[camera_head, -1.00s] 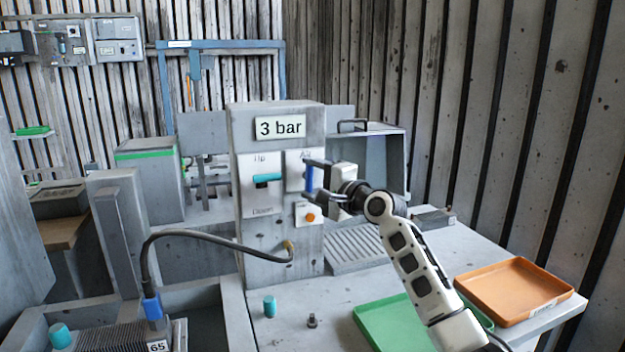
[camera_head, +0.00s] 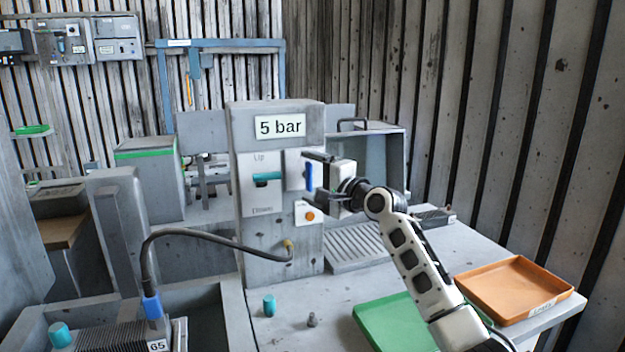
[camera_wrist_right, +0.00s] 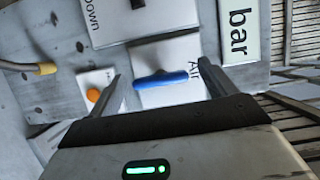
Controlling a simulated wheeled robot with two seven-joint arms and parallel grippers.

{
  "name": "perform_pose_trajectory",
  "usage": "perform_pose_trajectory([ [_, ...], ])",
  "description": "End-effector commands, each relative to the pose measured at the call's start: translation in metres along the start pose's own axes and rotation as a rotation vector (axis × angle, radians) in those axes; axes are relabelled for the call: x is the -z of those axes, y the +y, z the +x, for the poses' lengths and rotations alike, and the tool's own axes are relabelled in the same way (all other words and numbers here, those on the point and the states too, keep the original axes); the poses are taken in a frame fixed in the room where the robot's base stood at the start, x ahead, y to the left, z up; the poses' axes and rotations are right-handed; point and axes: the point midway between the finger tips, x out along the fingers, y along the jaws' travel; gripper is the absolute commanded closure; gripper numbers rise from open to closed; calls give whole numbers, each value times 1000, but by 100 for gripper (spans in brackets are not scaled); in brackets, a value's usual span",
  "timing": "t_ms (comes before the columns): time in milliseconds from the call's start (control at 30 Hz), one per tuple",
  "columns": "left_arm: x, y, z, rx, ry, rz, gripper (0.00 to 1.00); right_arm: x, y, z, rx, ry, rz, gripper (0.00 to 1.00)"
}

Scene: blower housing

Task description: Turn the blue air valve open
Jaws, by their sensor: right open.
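The blue air valve (camera_head: 309,177) is a bar handle on a white plate on the front of the grey machine column (camera_head: 262,240). In the head view it stands upright. In the right wrist view the valve (camera_wrist_right: 161,79) lies between the two finger tips, with space on both sides, above a plate marked "Air". My right gripper (camera_head: 318,178) is open around the handle, and its fingers do not appear to touch it. The display (camera_head: 280,126) on the column reads "5 bar". My left gripper is not in view.
An orange button (camera_head: 309,216) sits just below the valve, and a teal lever (camera_head: 267,177) on an up/down plate is to its left. A green tray (camera_head: 385,325) and an orange tray (camera_head: 515,290) lie on the bench at right. A dark hose (camera_head: 215,236) runs to the column.

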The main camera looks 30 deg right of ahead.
Motion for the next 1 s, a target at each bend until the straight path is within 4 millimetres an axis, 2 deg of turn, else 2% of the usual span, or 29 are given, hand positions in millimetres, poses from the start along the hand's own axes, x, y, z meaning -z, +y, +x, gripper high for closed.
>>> perform_pose_trajectory([
  [133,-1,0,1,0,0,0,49,0,1,-4,0,0,1,16],
  [267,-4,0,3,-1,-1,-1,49,0,3,-21,-2,0,0,16],
  [700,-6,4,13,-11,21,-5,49,0,4,-123,-2,1,-3,16],
  [833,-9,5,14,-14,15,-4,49,0,3,-144,-1,0,-1,16],
  [1000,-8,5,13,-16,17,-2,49,0,1,-157,0,0,0,16],
])
